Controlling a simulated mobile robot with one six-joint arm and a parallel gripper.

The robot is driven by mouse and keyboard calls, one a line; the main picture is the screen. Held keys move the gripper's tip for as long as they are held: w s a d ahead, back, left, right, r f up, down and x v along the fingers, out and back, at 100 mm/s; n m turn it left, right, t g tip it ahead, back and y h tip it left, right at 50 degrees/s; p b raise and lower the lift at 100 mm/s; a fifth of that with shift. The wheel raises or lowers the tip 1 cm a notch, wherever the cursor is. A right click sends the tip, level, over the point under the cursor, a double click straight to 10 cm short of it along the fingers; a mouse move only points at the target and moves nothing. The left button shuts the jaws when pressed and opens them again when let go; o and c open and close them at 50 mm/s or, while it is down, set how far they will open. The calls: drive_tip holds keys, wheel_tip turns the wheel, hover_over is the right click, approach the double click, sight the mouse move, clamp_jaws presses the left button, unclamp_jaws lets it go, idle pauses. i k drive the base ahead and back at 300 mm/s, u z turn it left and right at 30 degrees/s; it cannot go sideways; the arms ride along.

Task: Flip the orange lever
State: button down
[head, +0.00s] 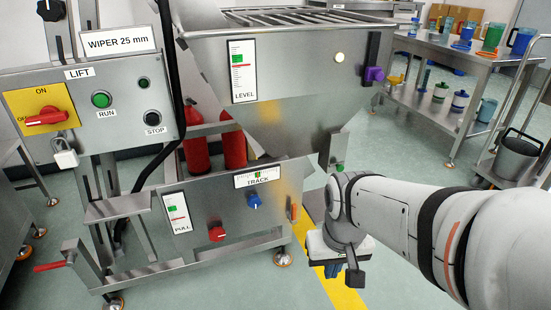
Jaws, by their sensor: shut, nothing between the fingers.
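The orange lever (293,211) is a small upright orange piece at the right end of the lower steel housing's front, beside the blue knob (254,201). My gripper (333,270) is to the right of the lever and lower in the picture, apart from it. It hangs below my white and grey wrist, with dark blue fingers partly hidden under the white body. The fingers are shut and empty.
The steel machine (120,275) also carries a red knob (216,234), a purple knob (375,74), a red lever (50,266) and a control box (104,123). A bench (466,62) with cups stands back right. Open floor lies around my gripper.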

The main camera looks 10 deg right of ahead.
sight(293, 219)
drive_tip(key=u, duration=0.05)
drive_tip(key=i, duration=1)
drive_tip(key=z, duration=0.05)
